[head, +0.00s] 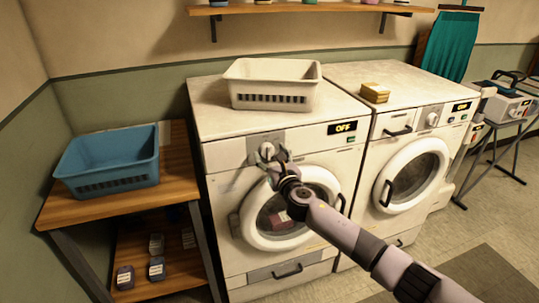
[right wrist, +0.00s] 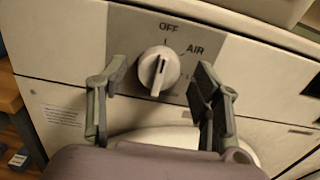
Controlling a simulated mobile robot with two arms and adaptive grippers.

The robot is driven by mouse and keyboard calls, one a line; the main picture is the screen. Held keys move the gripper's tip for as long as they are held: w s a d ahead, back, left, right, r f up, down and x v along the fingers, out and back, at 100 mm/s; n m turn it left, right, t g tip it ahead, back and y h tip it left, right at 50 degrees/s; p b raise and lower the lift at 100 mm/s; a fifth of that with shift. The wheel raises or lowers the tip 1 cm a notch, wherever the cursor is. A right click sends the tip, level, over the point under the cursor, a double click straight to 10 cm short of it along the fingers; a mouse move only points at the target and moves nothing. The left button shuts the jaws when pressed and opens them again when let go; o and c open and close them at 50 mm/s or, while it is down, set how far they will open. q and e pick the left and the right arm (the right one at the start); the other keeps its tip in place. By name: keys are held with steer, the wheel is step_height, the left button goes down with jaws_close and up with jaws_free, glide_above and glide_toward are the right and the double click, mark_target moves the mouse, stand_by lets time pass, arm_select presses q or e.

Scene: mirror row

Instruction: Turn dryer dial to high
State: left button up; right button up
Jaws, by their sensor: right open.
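The dryer dial (right wrist: 158,72) is a round white knob with a raised grip on a grey panel of the left machine, the dryer (head: 225,190). In the right wrist view its dark line runs nearly upright, toward the OFF label (right wrist: 168,28). The AIR label (right wrist: 195,49) is to its right; lower labels are partly hidden. The dryer's display (head: 342,128) reads OFF. My right gripper (head: 270,157) is open in front of the dial, with one finger on each side of it and visible gaps between. My left gripper is out of view.
A white basket (head: 272,76) stands on the dryer. A second machine (head: 405,165) with its own dial is to the right, with a yellow stack (head: 375,92) on top. A blue basket (head: 108,160) sits on a wooden table at the left. Floor is free at the lower right.

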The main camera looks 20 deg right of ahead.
steer(key=shift+w, duration=0.65)
steer(key=c, duration=1.1)
